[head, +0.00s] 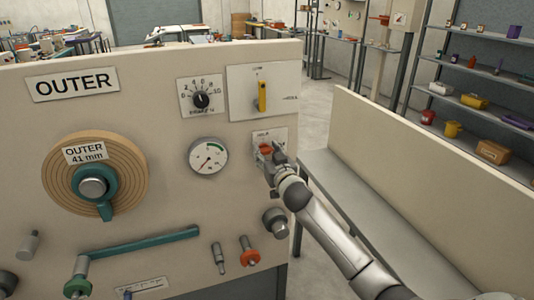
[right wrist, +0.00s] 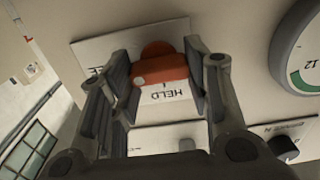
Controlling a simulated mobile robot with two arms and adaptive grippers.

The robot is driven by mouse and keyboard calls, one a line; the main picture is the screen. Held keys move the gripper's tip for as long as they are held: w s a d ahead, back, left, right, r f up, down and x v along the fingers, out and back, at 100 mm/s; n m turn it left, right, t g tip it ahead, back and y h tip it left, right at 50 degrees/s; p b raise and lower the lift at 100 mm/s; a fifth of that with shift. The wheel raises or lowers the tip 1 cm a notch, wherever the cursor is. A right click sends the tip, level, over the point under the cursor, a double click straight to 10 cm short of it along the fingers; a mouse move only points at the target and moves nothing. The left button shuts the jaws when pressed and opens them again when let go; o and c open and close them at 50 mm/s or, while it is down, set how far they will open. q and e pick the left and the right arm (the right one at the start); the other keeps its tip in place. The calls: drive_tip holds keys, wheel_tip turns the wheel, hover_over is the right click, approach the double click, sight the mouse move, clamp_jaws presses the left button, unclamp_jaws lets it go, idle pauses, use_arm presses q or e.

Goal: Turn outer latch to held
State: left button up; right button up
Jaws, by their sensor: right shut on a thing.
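The outer latch is an orange-red knob (head: 266,149) on a small pale plate (head: 262,133), right of the round gauge on the panel. In the right wrist view the orange latch (right wrist: 160,68) sits between the two fingers, with the word HELD (right wrist: 168,96) upside down beside it. Part of another label shows at the plate's left, mostly hidden by a finger. My right gripper (head: 269,153) is shut on the latch and hides much of it in the head view. My left gripper is not in view.
The panel also carries a gauge (head: 208,157), a black dial (head: 201,100), a yellow lever (head: 262,97) and a wooden OUTER disc (head: 57,163). A grey knob (head: 274,222) sits below my right gripper. A low bench (head: 345,190) and wall stand at the right.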

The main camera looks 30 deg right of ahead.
drive_tip(key=n+p, duration=0.1)
drive_tip(key=n, duration=0.3)
drive_tip(key=shift+r+n, duration=0.1)
drive_tip(key=shift+n, duration=0.3)
drive_tip(key=n+p, duration=0.1)
drive_tip(key=n, duration=0.3)
drive_tip(key=shift+a+n, duration=0.1)
drive_tip(key=shift+n, duration=0.2)
drive_tip(key=n, duration=0.4)
drive_tip(key=shift+p, duration=0.3)
drive_tip(key=shift+a+f+n+p, duration=0.1)
drive_tip(key=shift+f+n+p, duration=0.1)
drive_tip(key=shift+n, duration=0.9)
drive_tip(key=shift+f+n+p, duration=0.1)
drive_tip(key=shift+n+p, duration=0.05)
drive_tip(key=shift+n, duration=0.95)
drive_tip(key=o, duration=1)
